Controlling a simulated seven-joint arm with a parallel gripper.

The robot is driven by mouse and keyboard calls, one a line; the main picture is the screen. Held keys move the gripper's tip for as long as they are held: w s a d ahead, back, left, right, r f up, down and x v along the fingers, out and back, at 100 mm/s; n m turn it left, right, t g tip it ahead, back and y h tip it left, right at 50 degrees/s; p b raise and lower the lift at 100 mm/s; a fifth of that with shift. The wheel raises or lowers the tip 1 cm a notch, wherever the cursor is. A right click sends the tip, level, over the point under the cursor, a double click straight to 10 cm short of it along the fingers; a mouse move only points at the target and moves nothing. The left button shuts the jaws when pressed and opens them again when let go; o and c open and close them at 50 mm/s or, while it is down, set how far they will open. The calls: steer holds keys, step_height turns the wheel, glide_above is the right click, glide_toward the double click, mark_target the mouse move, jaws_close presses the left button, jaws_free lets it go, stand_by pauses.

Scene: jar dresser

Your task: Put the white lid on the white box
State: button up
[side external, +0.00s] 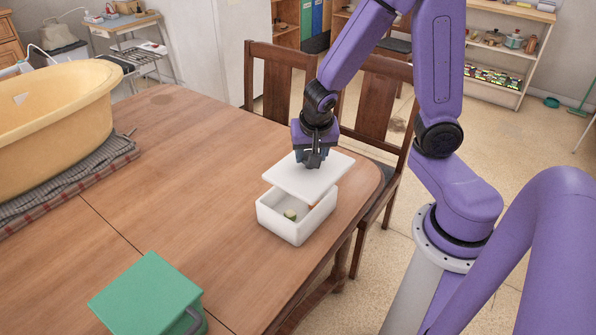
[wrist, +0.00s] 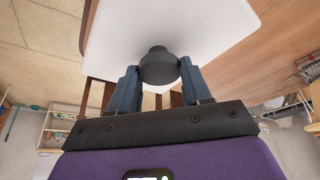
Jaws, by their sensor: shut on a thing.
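The white lid (side external: 315,184) is a flat rectangular plate held above the white box (side external: 283,226). It also shows in the wrist view (wrist: 205,25), with a dark round knob (wrist: 158,62) on it. My gripper (wrist: 159,70) is shut on this knob; in the side view my gripper (side external: 313,162) is above the lid. The lid is shifted toward the back right of the box, covering its far part from this view.
A green box (side external: 148,293) with a grey handle stands at the table's front. A large yellow basin (side external: 50,115) sits on a folded checked cloth (side external: 95,168) at left. Wooden chairs (side external: 278,80) stand behind the table (side external: 170,170). The white box is near the table's right edge.

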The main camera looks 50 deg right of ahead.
mark_target(298, 171)
steer(key=w+f, duration=0.1)
steer(key=f, duration=0.1)
steer(key=w+f, duration=0.2)
steer(key=shift+w+d, duration=0.15)
steer(key=shift+w, duration=0.05)
steer(key=shift+w+f, duration=0.3)
steer(key=shift+f, duration=1.6)
steer(key=shift+f, duration=0.6)
steer(key=o, duration=1.3)
steer(key=shift+o, duration=0.2)
